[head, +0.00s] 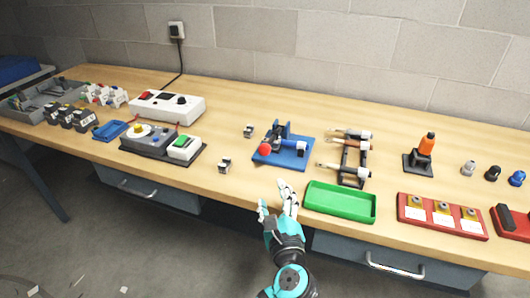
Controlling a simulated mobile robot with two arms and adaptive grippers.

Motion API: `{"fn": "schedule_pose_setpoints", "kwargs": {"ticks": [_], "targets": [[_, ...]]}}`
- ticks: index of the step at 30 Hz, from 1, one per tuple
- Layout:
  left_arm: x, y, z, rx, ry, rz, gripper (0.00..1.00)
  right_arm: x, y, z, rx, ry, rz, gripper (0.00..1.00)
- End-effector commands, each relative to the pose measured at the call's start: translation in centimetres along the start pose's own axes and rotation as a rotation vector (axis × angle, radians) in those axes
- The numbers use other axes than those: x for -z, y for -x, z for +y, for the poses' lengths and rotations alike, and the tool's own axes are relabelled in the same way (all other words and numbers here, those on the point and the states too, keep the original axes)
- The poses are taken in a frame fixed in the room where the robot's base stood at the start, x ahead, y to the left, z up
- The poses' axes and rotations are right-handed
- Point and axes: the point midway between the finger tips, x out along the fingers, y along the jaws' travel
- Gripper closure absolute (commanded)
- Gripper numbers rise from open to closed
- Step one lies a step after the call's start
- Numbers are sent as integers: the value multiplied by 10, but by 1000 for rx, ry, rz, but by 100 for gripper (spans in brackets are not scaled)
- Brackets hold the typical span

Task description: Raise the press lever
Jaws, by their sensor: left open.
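The press is a small dark and blue device (283,134) on a blue base plate (268,158) near the middle of the bench. Its lever appears to end in a red ball knob (265,149) at the left front of the press. The knob sits low, close to the plate. My left gripper (277,203) is open and empty at the bench's front edge. It is in front of the press, apart from it, with its fingers pointing toward the back of the bench. My right gripper is not in the picture.
A green tray (341,214) lies just right of my gripper. A tool rack (353,181) stands right of the press. Two small metal blocks lie left of it, one in front (225,166). A control box (150,139) is farther left. A red tray (440,230) is at right.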

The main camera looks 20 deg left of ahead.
Motion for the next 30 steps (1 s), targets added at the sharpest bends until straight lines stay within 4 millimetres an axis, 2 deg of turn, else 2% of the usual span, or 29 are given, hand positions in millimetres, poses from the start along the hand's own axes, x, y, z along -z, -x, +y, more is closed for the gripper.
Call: {"fn": "schedule_pose_setpoints", "kwargs": {"ticks": [3, 8, 24, 30], "targets": [[-7, -1, -12, 30, -46, -36, 44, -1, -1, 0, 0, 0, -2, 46], [-9, -19, -14, 31, -50, -40, 44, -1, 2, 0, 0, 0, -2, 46], [-12, -134, -17, 30, -49, -37, 44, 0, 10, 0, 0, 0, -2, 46], [-12, -162, -17, 30, -48, -36, 44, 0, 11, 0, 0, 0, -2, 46]]}}
